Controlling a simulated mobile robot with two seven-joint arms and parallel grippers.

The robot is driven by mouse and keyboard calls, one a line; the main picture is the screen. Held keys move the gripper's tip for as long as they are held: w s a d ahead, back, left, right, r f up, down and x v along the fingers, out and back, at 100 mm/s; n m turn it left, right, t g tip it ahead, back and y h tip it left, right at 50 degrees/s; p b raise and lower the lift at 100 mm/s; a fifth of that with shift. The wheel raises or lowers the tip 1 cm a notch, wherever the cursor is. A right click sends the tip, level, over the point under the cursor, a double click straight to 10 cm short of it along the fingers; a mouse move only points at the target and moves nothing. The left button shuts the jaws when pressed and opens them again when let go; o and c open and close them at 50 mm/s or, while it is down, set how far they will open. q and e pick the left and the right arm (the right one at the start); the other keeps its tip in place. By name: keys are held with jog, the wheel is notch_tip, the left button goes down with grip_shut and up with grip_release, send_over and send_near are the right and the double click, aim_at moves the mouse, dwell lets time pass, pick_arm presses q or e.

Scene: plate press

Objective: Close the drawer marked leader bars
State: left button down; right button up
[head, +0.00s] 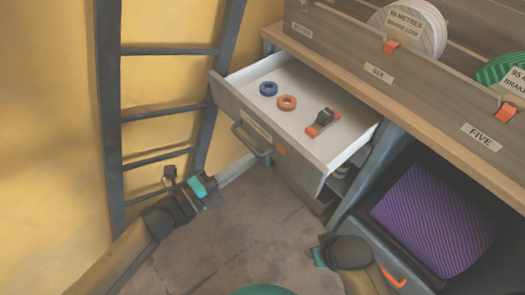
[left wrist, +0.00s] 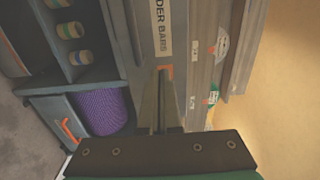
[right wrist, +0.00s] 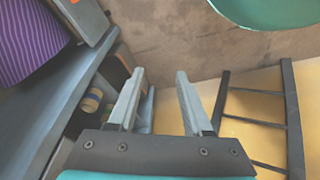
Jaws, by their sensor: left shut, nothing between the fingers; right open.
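The drawer (head: 318,172) stands pulled out from the bench in the head view, its white inside showing. It holds a blue ring, an orange ring and an orange and black tool. A dark bar handle (head: 250,139) is on its grey front. In the left wrist view a label ending "DER BARS" (left wrist: 163,27) is on the drawer front. My left gripper (head: 250,159) is shut and empty, its tips close to the drawer front below the handle; contact cannot be told. My right gripper (right wrist: 160,74) is open and empty, low in front of the bench.
A dark ladder (head: 160,150) stands against the yellow wall, left of the drawer. A purple roll (head: 432,216) lies in a bin with an orange handle (head: 392,277) at the lower right. Bins marked SIX and FIVE stand on the bench top (head: 340,72). Bare floor lies below the drawer.

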aim_at(273, 143)
pick_arm(q)
jog(key=b+x, duration=0.1)
jog(key=x, duration=0.3)
jog(key=shift+w+d, duration=0.1)
jog(key=shift+d, duration=0.05)
jog(key=shift+w+d, duration=0.35)
jog(key=shift+d, duration=0.25)
pick_arm(e)
jog(key=shift+w+r+t, duration=0.15)
jog(key=shift+w+r, duration=0.1)
jog(key=shift+r, duration=0.5)
jog(key=shift+w+r+t, duration=0.15)
jog(key=shift+w+r, duration=0.05)
jog(key=shift+r, duration=0.5)
